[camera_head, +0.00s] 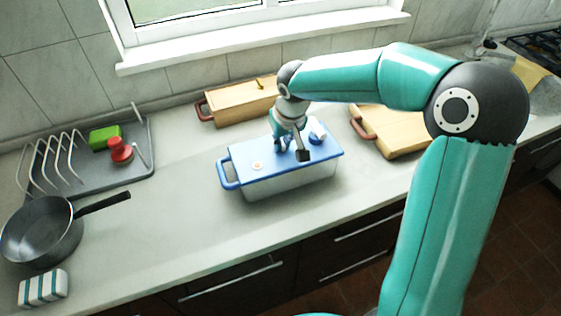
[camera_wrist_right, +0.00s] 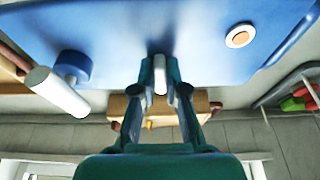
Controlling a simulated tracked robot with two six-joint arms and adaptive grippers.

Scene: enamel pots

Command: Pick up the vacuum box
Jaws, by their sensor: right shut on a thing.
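The vacuum box (camera_head: 290,184) has a pale body and a blue lid with a blue loop handle at its left end. It stands level on the counter, or very close to it; I cannot tell if there is a gap. My right gripper (camera_head: 288,148) points down onto the middle of the lid. In the right wrist view my right gripper (camera_wrist_right: 160,92) is shut on a small white piece on the blue lid (camera_wrist_right: 205,35). A round white-and-orange button and a blue knob with a white cylinder flank it. My left gripper is out of view.
A wooden box (camera_head: 240,103) stands behind, with a wooden board (camera_head: 395,138) at the right. At the left are a grey dish rack (camera_head: 75,178), a green sponge (camera_head: 104,137), a red item (camera_head: 121,151), a pan (camera_head: 40,235) and a striped block (camera_head: 43,288). Counter left of the box is clear.

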